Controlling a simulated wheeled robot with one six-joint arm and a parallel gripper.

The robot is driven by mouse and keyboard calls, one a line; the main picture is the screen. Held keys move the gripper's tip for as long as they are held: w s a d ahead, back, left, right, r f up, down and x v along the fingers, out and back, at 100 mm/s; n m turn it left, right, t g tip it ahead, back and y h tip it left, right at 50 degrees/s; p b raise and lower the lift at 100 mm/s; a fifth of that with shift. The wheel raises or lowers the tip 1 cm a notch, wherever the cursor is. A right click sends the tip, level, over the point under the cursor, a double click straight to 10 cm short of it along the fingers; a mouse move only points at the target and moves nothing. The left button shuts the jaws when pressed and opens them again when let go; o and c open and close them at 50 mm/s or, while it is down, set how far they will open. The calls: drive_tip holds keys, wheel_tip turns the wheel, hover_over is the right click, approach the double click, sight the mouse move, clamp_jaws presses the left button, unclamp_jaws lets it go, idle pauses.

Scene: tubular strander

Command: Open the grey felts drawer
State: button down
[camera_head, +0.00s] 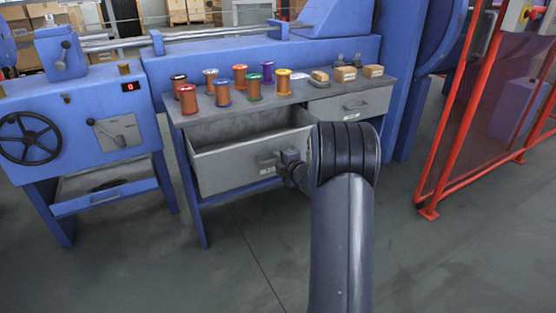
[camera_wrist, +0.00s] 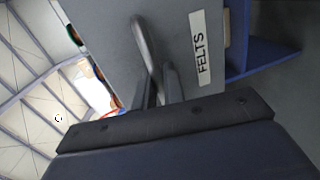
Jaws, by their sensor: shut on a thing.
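The grey felts drawer (camera_head: 225,165) is pulled out from the grey-topped bench in the head view, and its hollow inside shows. Its front and the white FELTS label (camera_wrist: 200,48) fill much of the wrist view. The metal bar handle (camera_wrist: 146,45) stands out from the front beside the label. My gripper (camera_wrist: 160,88) is shut on this handle, with its fingers around one end of the bar. In the head view my gripper (camera_head: 291,160) is at the drawer front, and my arm hides the drawer's right part.
Several wire spools (camera_head: 223,92) and small boxes (camera_head: 345,74) stand on the bench top (camera_head: 300,97). A second grey drawer (camera_head: 352,104) at right is shut. A blue machine (camera_head: 78,115) stands at left, a red-framed fence (camera_head: 465,110) at right. The floor in front is clear.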

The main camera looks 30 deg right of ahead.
drive_tip(key=shift+s, duration=0.15)
drive_tip(key=c, duration=1.6)
unclamp_jaws()
drive_tip(key=shift+c, duration=0.2)
drive_tip(key=p+v, duration=0.2)
drive_tip(key=v, duration=0.8)
drive_tip(key=shift+s, duration=0.4)
drive_tip(key=b+x, duration=0.2)
drive_tip(key=x, duration=0.9)
drive_tip(key=shift+w+r, duration=0.1)
